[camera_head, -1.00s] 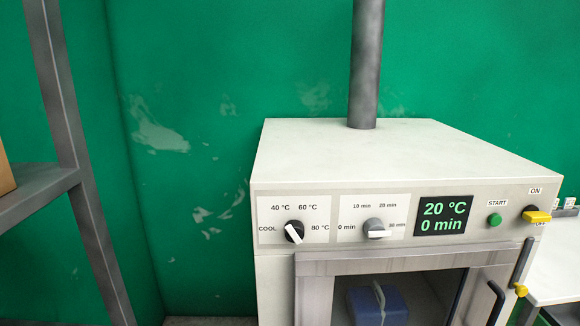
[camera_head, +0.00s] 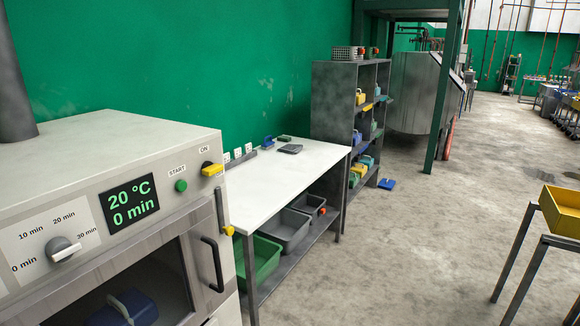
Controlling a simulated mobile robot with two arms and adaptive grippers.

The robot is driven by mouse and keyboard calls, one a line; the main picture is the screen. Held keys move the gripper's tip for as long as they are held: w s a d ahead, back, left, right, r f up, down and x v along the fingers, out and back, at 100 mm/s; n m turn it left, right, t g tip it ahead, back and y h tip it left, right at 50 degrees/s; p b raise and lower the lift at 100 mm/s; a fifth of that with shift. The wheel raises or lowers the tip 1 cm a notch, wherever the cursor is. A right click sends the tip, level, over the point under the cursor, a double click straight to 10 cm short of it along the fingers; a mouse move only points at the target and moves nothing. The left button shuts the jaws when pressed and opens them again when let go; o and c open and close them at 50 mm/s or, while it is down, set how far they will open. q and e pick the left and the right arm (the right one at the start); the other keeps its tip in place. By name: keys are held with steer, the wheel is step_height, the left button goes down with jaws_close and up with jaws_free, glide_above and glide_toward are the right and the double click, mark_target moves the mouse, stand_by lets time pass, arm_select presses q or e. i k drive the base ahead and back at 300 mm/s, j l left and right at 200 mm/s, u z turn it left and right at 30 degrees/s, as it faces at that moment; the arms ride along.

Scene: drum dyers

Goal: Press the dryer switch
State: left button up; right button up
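The white dryer (camera_head: 95,150) stands at the left of the head view, its front turned partly toward me. A yellow switch handle (camera_head: 212,169) sits at the front's upper right corner, just below the ON label. A green START button (camera_head: 181,185) is left of it. The display (camera_head: 131,203) reads 20 °C and 0 min. The time knob (camera_head: 64,249) is at the lower left. A blue item (camera_head: 128,308) shows through the door window. Neither of my grippers is in the view.
A black door handle (camera_head: 213,262) and a yellow-tipped latch (camera_head: 227,231) stick out from the dryer front. A white table (camera_head: 270,195) adjoins its right side. A yellow bin (camera_head: 562,210) on a stand is at far right. The floor between is clear.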

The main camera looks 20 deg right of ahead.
mark_target(208, 169)
steer(key=z, duration=0.25)
steer(key=l+u, duration=0.1)
steer(key=u, duration=0.45)
steer(key=i+l+u, duration=0.2)
steer(key=l, duration=0.2)
steer(key=i+l+u, duration=0.25)
steer(key=l, duration=0.15)
steer(key=l+u, duration=0.2)
steer(key=l, duration=0.25)
steer(key=i+l+u, duration=0.25)
steer(key=l, duration=0.2)
steer(key=k, duration=0.1)
